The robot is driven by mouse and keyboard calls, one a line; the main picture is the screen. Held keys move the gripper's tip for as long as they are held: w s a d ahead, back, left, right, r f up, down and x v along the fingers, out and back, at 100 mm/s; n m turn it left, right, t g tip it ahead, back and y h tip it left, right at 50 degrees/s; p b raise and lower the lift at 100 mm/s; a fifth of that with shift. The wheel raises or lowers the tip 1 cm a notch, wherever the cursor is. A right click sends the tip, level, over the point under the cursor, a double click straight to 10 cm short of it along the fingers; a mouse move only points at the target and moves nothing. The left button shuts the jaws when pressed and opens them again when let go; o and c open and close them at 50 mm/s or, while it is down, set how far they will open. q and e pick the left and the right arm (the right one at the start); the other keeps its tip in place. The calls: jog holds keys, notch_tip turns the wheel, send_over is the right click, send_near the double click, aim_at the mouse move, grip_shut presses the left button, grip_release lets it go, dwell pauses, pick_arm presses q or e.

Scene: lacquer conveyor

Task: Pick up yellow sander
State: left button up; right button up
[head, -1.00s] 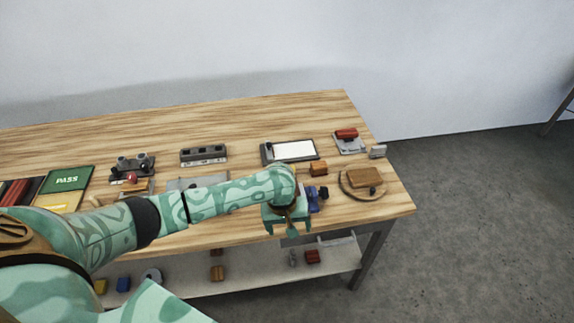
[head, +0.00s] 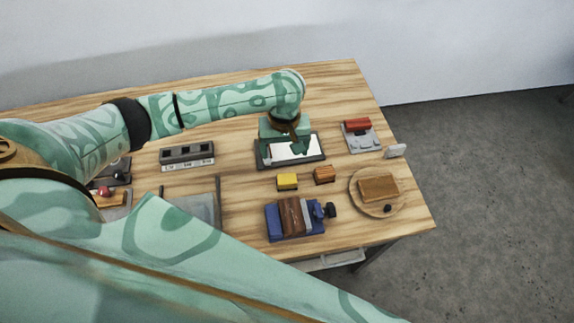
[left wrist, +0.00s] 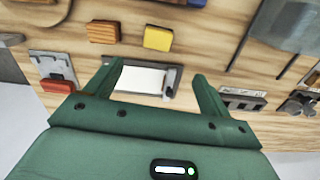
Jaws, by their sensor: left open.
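The yellow sander (head: 287,181) is a small yellow block lying on the wooden table, left of an orange-brown block (head: 324,174). It also shows in the left wrist view (left wrist: 158,38), just beyond the fingertips. My left gripper (head: 284,152) is open and empty. It hangs over a dark-framed tray with a white sheet, behind the sander as the head sees it. In the left wrist view both fingers (left wrist: 155,72) are spread apart, with the white sheet showing between them. My right gripper is in neither view.
A blue vise (head: 272,222) with a brown piece in it stands in front of the sander. A round wooden board (head: 358,203) is at the right, a red-topped device (head: 357,126) behind it. A grey panel (head: 195,208) lies left.

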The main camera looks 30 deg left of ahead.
pick_arm(q)
jog(key=b, duration=0.3)
send_over(287, 178)
jog(key=s, duration=0.1)
notch_tip(287, 178, down, 6)
jog(key=shift+f, duration=0.1)
jog(key=f, duration=0.1)
jog(key=f+b, duration=0.1)
jog(key=f, duration=0.2)
jog(key=shift+w+a+f+b, duration=0.15)
jog(key=shift+w+b, duration=0.1)
jog(key=shift+b, duration=0.1)
jog(key=shift+f, duration=0.35)
jog(key=f+b, duration=0.2)
jog(key=f, duration=0.1)
jog(key=f+b, duration=0.1)
jog(key=shift+w+f, duration=0.25)
jog(key=shift+f, duration=0.15)
jog(key=shift+r, duration=0.1)
jog(key=shift+c, duration=1.2)
jog(key=c, duration=0.9)
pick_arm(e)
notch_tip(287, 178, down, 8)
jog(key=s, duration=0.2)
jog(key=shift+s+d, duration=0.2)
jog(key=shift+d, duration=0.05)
